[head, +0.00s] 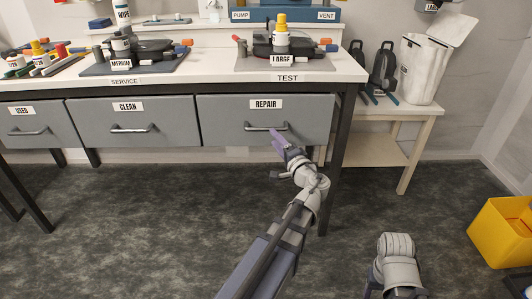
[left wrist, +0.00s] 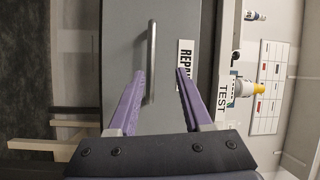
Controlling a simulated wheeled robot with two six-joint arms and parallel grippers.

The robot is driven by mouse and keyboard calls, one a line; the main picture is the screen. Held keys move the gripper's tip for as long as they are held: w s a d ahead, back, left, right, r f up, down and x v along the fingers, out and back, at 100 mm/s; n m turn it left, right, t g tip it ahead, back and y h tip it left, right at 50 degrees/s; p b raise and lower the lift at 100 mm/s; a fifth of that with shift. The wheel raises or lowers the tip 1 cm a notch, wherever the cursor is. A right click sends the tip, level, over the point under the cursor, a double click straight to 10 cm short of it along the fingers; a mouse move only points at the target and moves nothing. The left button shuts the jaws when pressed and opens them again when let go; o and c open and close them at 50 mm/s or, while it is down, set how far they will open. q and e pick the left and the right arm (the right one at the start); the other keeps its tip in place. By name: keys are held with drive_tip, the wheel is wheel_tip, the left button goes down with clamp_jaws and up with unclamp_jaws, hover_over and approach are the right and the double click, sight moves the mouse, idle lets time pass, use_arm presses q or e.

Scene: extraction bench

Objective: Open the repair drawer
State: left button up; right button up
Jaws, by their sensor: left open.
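The repair drawer (head: 225,118) is the rightmost grey drawer under the bench, labelled REPAIR. Its front looks flush with the neighbouring drawers, so it looks shut. Its silver bar handle (head: 265,127) is below the label. My left gripper (head: 281,146) is open and empty, just in front of the handle's right part in the head view. In the left wrist view the handle (left wrist: 151,60) stands upright between the purple fingers (left wrist: 160,76); I see no contact. My right arm shows at the bottom of the head view, but its fingers cannot be made out.
The clean drawer (head: 85,122) and used drawer (head: 20,132) are to the left. A bench leg (head: 341,150) stands right of the repair drawer. A side table (head: 385,150) holds a white bin (head: 421,70). A yellow crate (head: 500,235) is on the floor at right.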

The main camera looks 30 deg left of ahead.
sight(266, 128)
use_arm(q)
drive_tip(key=f+b, duration=0.1)
drive_tip(key=w+a+f+m+t+b, duration=0.1)
drive_tip(key=b, duration=0.1)
drive_tip(key=shift+w+f+t+y, duration=0.1)
drive_tip(key=shift+f+t+y, duration=0.15)
drive_tip(key=shift+t+y, duration=0.05)
use_arm(e)
wheel_tip(266, 128, down, 5)
drive_tip(key=shift+f, duration=0.2)
use_arm(q)
drive_tip(key=shift+p+x, duration=0.55)
drive_tip(key=shift+x, duration=3.4)
use_arm(e)
drive_tip(key=shift+r, duration=0.75)
use_arm(q)
drive_tip(key=shift+c, duration=0.2)
clamp_jaws()
